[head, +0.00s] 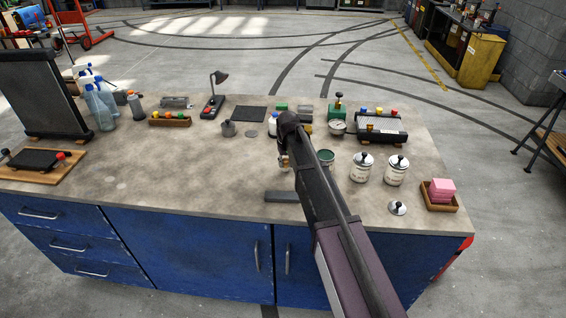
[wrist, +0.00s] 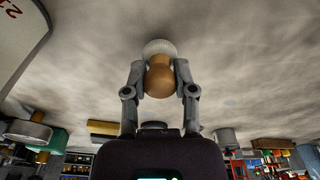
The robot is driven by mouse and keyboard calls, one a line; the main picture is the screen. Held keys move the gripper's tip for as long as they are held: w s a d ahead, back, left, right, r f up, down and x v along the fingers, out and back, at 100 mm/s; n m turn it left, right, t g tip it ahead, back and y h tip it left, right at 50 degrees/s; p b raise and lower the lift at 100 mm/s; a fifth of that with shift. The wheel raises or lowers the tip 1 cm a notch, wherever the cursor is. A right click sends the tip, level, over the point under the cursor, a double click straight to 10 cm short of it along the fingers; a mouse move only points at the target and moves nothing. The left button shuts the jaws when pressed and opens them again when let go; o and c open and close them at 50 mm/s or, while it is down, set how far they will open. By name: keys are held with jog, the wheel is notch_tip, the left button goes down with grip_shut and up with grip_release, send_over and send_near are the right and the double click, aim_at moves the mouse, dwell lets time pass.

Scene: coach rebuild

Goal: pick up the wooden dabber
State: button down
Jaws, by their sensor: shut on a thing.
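The wooden dabber shows in the wrist view as a rounded light-brown wooden body (wrist: 160,80) with a pale, whitish pad (wrist: 158,47) at its far end. My gripper (wrist: 160,76) is shut on the wooden body, one finger on each side, with the pad pointing toward the bench top. In the head view my gripper (head: 284,162) is over the middle of the bench (head: 200,165), and my arm hides most of it. The dabber is too small there to make out clearly. I cannot tell whether the pad touches the bench.
A grey bar (head: 281,197) lies near the front edge. The bench left of centre is clear.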

notch_tip(320, 180, up, 2)
jog(key=shift+p, duration=0.75)
jog(key=s+d, duration=0.3)
jog(key=s, duration=0.1)
jog(key=s+d+r+p, duration=0.1)
jog(key=s+d, duration=0.1)
jog(key=s, duration=0.3)
jog(key=s+d, duration=0.3)
jog(key=s, duration=0.1)
jog(key=shift+s+d+r+p, duration=0.25)
jog(key=shift+d+r+p, duration=0.05)
jog(key=shift+d, duration=0.05)
jog(key=c, duration=1.1)
grip_release()
grip_shut()
